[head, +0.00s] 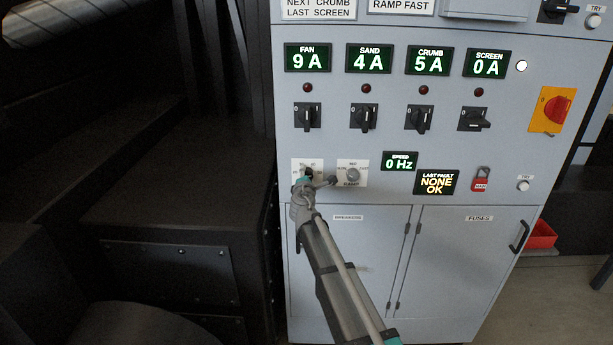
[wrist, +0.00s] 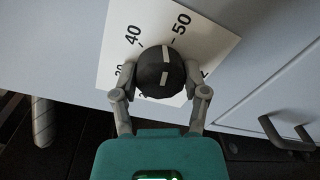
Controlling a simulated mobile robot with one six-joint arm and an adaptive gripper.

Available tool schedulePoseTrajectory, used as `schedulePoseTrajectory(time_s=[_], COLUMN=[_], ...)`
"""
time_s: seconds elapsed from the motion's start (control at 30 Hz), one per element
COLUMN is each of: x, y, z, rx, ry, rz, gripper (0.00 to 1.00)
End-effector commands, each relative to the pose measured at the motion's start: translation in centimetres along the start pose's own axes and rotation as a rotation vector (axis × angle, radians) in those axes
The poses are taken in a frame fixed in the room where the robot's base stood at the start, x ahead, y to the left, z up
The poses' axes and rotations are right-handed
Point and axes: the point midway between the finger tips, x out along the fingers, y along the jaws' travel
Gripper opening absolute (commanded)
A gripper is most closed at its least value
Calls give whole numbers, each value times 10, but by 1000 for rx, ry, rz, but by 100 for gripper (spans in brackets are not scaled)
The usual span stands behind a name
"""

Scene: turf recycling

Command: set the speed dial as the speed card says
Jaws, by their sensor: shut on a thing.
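The speed dial (wrist: 161,73) is a round black knob with a white line, on a white plate (wrist: 112,65) marked 40 and 50, with lower numbers partly hidden. In the wrist view its line points up between 40 and 50; the exact setting is unclear. My gripper (wrist: 160,93) is shut on the knob, one finger on each side. The speed display (head: 399,161) reads 0 Hz. No speed card is readable in either view.
A ramp dial (head: 352,174) sits close right of my gripper. Above are several black switches, with the fan switch (head: 307,116) at left. Displays read fan 9 A, sand 4 A, crumb 5 A, screen 0 A. A sign (head: 401,5) says RAMP FAST.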

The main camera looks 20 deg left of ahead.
Motion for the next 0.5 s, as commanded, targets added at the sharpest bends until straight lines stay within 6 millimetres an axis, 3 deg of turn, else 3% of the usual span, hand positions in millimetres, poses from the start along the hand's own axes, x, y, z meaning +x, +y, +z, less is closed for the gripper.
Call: schedulePoseTrajectory(time_s=[0.5], x=[0], y=[0], z=[0], rx=[253], ry=[15], rz=[-4], gripper=[10])
